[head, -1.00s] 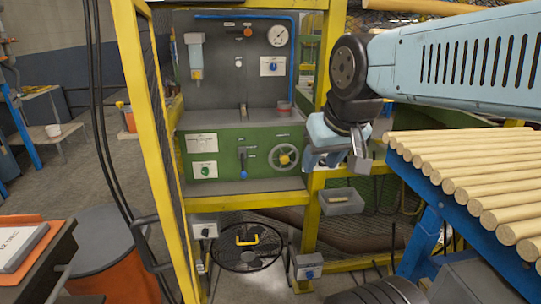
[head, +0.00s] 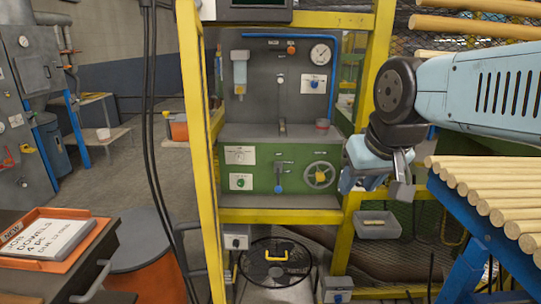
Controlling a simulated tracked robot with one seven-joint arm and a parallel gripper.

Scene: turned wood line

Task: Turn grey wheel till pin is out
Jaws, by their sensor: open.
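The grey wheel (head: 320,175) is a spoked handwheel with a yellowish hub on the green front panel (head: 262,158) of the machine, at its right side. My gripper (head: 378,188) is to the right of the wheel, in front of the yellow frame post, open and apart from the wheel. Its fingers are small in the picture and partly hidden by its own body. A small upright grey piece (head: 283,128) stands on the grey ledge above the panel; I cannot tell whether it is the pin.
A blue-handled lever (head: 279,181) and a green knob (head: 240,182) sit left of the wheel. Yellow frame posts (head: 196,150) border the machine opening. A rack of wooden dowels (head: 485,185) is at the right.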

